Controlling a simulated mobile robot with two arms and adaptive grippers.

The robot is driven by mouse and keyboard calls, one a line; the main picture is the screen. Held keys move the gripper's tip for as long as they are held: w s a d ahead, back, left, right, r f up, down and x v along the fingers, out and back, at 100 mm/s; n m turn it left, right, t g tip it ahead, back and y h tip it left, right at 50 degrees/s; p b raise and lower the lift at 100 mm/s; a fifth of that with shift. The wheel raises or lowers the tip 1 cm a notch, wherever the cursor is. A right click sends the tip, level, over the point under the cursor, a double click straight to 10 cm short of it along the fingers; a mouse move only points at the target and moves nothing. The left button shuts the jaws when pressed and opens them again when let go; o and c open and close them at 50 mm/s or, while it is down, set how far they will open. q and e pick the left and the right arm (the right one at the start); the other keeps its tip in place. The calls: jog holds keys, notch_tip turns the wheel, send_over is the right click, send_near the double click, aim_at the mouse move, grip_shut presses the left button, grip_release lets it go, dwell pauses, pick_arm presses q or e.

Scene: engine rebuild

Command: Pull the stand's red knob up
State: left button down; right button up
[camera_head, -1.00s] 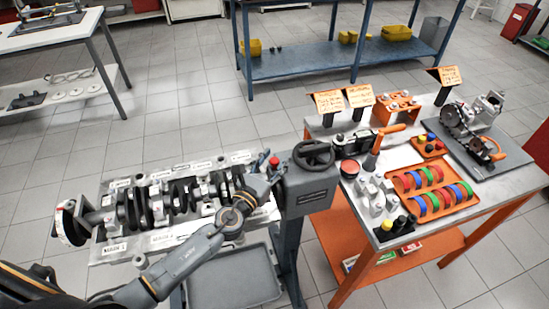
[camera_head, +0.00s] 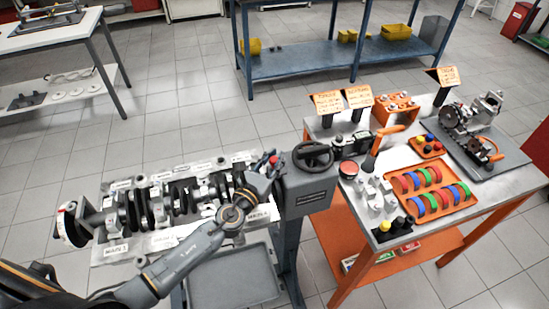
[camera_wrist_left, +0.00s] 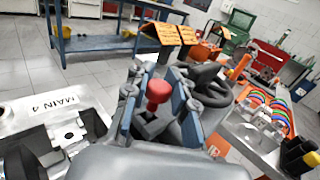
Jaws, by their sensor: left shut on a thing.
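The stand's red knob (camera_head: 273,160) sits at the left side of the grey gearbox housing (camera_head: 309,197), left of the black handwheel (camera_head: 318,147). My left gripper (camera_head: 267,163) reaches it from the lower left. In the left wrist view, the red knob (camera_wrist_left: 158,91) is between the two blue-grey fingers of my left gripper (camera_wrist_left: 156,85), which are shut on it. The knob's top stays visible; its stem is mostly hidden. The engine block with its crankshaft (camera_head: 165,240) lies on the stand, left of the housing. My right gripper is out of view.
An orange-framed workbench (camera_head: 340,228) stands close on the right, with an orange tray of coloured rings (camera_head: 467,205), small parts and signs. A grey tray (camera_head: 232,285) sits low under the engine block. A blue shelf (camera_head: 300,66) stands behind, beyond open floor.

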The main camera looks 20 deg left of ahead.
pick_arm(q)
jog(key=shift+r+p, duration=0.4)
jog(key=shift+r, duration=0.35)
jog(key=shift+f, duration=0.1)
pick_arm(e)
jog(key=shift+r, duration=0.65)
pick_arm(q)
jog(key=c, duration=1.2)
grip_release()
jog(key=shift+o, duration=0.5)
jog(key=shift+s+r, duration=0.15)
jog(key=shift+r, duration=0.05)
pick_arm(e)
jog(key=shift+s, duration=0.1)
pick_arm(q)
jog(key=shift+f, duration=0.1)
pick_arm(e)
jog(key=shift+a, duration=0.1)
